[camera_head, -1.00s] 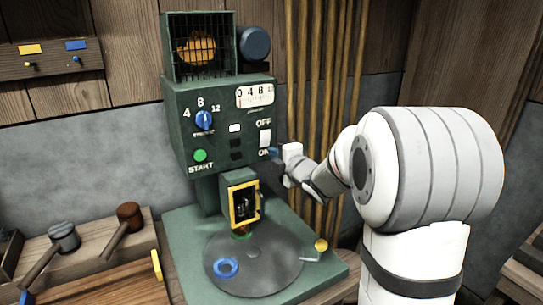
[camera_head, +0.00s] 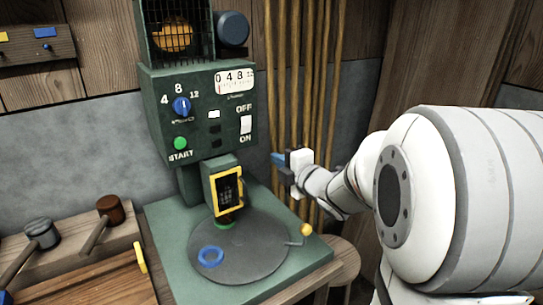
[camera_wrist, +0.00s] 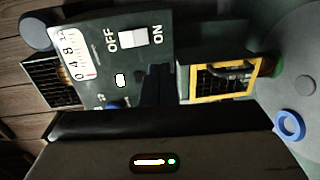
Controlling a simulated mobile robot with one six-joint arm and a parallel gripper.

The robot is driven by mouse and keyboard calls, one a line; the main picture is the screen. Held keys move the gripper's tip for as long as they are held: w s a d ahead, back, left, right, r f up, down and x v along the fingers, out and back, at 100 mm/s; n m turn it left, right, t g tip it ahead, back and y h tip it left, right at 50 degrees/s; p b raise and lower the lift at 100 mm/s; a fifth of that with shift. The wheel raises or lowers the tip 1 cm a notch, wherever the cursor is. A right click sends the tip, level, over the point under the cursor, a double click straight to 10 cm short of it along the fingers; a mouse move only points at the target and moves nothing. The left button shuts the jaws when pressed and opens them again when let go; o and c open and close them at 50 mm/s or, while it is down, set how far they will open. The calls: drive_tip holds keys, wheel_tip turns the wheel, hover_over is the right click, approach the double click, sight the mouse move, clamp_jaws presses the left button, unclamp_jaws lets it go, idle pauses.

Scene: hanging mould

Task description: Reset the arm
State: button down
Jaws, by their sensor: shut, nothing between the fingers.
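My gripper (camera_head: 279,159) is shut and empty, held in the air to the right of the green machine (camera_head: 160,95). A gap shows between it and the machine's control panel. In the wrist view its dark fingers (camera_wrist: 155,85) are together in front of the panel. The panel carries a white OFF/ON switch (camera_head: 246,125), a green START button (camera_head: 180,143), a blue dial (camera_head: 181,106) and a white gauge (camera_head: 235,81). The switch also shows in the wrist view (camera_wrist: 132,40).
Below the panel are a yellow-framed guard (camera_head: 228,190) and a round grey table (camera_head: 255,250) with a blue ring (camera_head: 210,257). A yellow-knobbed crank (camera_head: 305,230) stands at its right edge. Wooden poles (camera_head: 300,75) stand behind the gripper. Two mallets lie at left.

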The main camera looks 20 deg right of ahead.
drive_tip(key=s+a+f+m+g+h+p, duration=0.1)
drive_tip(key=s+m+g+p, duration=0.3)
drive_tip(key=s+m, duration=0.6)
drive_tip(key=s+a+f+m+g+h+p, duration=0.1)
drive_tip(key=s+m+g+h+p, duration=0.3)
drive_tip(key=s+m+g, duration=0.5)
drive_tip(key=s+a+m, duration=0.1)
drive_tip(key=s+m, duration=0.1)
drive_tip(key=s, duration=0.5)
drive_tip(key=shift+a+f+m+g, duration=0.2)
drive_tip(key=shift+a+m+g, duration=0.1)
drive_tip(key=shift+a, duration=0.1)
